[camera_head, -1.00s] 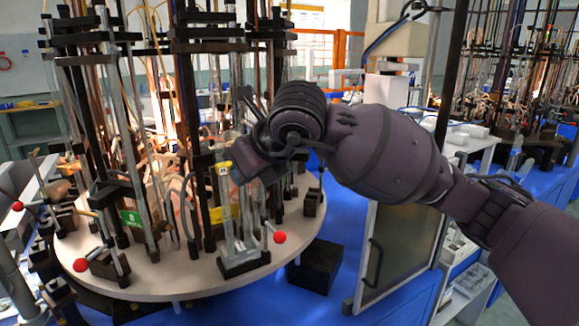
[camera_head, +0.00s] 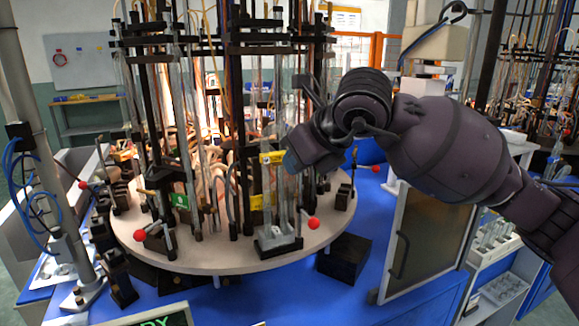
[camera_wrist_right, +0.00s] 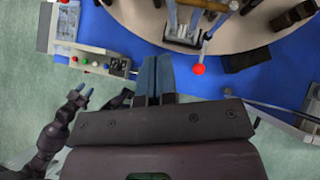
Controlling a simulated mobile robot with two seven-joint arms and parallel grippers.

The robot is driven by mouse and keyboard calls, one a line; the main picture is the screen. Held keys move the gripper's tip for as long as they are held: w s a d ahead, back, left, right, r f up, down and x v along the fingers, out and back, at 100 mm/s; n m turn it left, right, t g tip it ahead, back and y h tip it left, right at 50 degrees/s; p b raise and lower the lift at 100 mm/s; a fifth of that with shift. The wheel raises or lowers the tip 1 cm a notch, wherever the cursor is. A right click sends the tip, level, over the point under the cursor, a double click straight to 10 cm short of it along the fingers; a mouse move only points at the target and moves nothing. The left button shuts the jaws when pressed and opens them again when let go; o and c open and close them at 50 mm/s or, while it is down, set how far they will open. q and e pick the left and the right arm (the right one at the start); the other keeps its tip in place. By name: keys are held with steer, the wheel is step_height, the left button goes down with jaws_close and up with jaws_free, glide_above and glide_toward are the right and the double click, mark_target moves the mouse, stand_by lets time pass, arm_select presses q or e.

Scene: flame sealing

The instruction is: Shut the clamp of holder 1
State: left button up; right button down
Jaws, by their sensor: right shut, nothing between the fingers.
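Glass-tube holders with red-ball clamp levers stand around a round beige turntable (camera_head: 205,262). I cannot read which is holder 1. The front holder (camera_head: 278,243) has a yellow tag (camera_head: 272,158) and a lever with a red ball (camera_head: 313,223) on its right; that ball also shows in the wrist view (camera_wrist_right: 198,69). My right gripper (camera_head: 289,162) is shut and empty beside the tag, above the red ball. Whether it touches the tag is unclear. The right wrist view shows its blue fingers together (camera_wrist_right: 157,78), short of the turntable. My left gripper (camera_wrist_right: 84,90) shows there at left, fingertips apart.
Another red ball (camera_head: 140,235) is at front left, near a green tag (camera_head: 180,201). Tall rods and tubes crowd the turntable's middle. A black block (camera_head: 344,258) sits on the blue surface. A glass-panelled door (camera_head: 428,240) stands at right.

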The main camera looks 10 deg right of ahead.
steer(key=a+v, duration=0.1)
steer(key=v, duration=0.6)
steer(key=shift+s+r+p, duration=0.25)
steer(key=shift+s+p, duration=0.05)
steer(key=shift+s, duration=0.05)
steer(key=shift+a, duration=0.15)
